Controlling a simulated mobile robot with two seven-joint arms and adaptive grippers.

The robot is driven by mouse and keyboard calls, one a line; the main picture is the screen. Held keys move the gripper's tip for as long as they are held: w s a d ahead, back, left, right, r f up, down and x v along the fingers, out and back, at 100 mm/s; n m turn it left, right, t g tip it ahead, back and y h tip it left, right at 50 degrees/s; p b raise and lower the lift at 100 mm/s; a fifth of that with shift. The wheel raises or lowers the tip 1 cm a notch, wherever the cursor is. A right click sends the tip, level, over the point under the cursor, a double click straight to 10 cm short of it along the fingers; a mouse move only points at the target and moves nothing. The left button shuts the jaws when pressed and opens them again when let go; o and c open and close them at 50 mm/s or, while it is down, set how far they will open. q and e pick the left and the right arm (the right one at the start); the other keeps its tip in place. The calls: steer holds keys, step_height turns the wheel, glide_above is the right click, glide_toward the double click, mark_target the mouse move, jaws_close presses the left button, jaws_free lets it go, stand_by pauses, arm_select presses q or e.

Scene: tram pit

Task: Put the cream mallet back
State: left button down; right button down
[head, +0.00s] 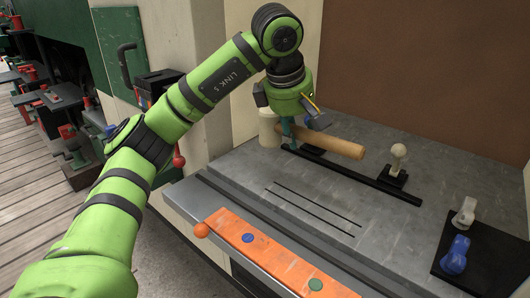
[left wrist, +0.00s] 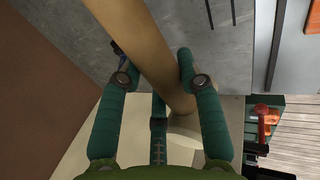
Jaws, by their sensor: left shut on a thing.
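The cream mallet has a wooden handle (head: 335,141) and a pale cream head (head: 268,130). My left gripper (head: 289,138) is shut on the handle close to the head, over the back left of the grey bench. A long black bar (head: 350,176) lies on the bench below the handle. My right gripper is not in view.
A pale ball-topped piece (head: 398,151) stands on the black base at right. A dark mat (head: 485,262) holds a white piece (head: 464,212) and a blue piece (head: 455,254). An orange strip (head: 275,258) runs along the front. The bench middle (head: 290,190) is clear, with two thin dark lines.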

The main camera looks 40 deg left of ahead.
arm_select(q)
steer(key=w+a+f, duration=0.1)
steer(key=a, duration=0.1)
steer(key=w+a+f, duration=0.1)
steer(key=a+f, duration=0.1)
steer(key=a, duration=0.1)
steer(key=w+a+f, duration=0.2)
steer(key=a, duration=0.1)
steer(key=shift+w+a+f, duration=0.1)
steer(key=shift+a+f, duration=0.25)
steer(key=shift+f, duration=0.05)
step_height(320, 180, down, 3)
steer(key=shift+r+p, duration=0.1)
steer(key=shift+p, duration=0.3)
steer(key=shift+f, duration=0.3)
steer(key=c, duration=0.8)
jaws_free()
steer(key=shift+f, duration=0.1)
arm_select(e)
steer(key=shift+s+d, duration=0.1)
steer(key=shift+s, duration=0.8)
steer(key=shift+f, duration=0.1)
